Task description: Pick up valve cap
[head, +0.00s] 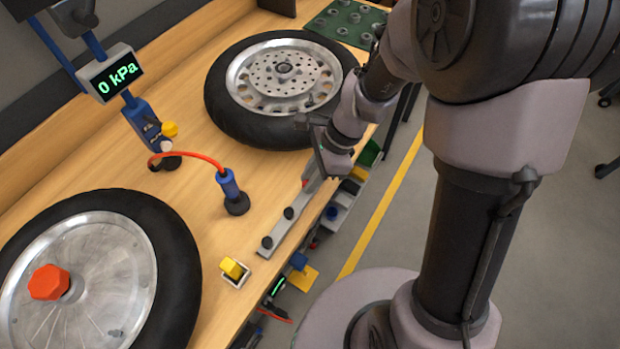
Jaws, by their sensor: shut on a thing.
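My gripper (322,172) is at the right edge of the wooden bench, low over the far end of a grey strip (277,232). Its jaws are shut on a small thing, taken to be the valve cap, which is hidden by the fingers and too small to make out. I cannot tell whether the held cap touches the strip.
A wheel with tyre (222,98) lies behind my gripper. Another wheel (178,262) with an orange hex knob (48,282) lies front left. A blue inflator tool (230,187) with a red hose stands between them. A yellow block (232,267) sits near the bench edge.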

